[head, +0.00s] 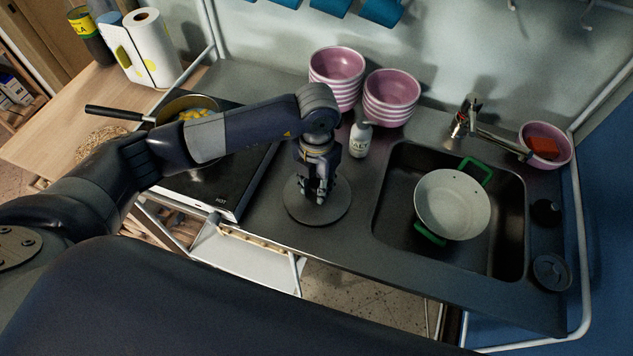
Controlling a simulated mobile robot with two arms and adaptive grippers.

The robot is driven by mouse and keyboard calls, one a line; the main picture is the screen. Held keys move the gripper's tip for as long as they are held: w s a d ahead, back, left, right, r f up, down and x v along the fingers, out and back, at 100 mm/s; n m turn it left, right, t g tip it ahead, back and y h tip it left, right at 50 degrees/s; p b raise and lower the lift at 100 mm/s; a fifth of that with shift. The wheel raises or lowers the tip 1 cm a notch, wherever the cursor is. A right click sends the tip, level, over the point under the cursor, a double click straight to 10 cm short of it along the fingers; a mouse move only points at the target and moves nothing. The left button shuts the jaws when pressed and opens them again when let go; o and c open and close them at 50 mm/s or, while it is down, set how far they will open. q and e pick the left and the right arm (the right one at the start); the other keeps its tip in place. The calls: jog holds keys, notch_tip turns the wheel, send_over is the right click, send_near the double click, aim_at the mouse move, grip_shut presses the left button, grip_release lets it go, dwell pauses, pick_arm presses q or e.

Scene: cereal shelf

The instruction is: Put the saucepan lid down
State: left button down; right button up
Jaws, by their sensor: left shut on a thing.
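The saucepan lid (334,212) is a flat dark grey disc in the middle of the head view, between the hob and the sink. It is level, at or very close to the dark counter (262,203); I cannot tell whether it touches. My left gripper (319,190) points down over the lid's centre and is shut on its knob, which the fingers mostly hide. A saucepan with yellow food (196,112) and a black handle stands on the hob (215,185), partly behind my left arm. My right gripper is not in view.
Stacked pink bowls (389,92) and a white salt bottle (360,139) stand behind the lid. The sink (510,222) at right holds a white pot with green handles (453,204). A pink bowl with a red item (561,155) and a paper roll (154,48) stand further out.

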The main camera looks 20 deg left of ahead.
aim_at(317, 184)
pick_arm(q)
jog(key=c, duration=1.3)
grip_release()
notch_tip(317, 184, up, 12)
jog(key=b, duration=0.3)
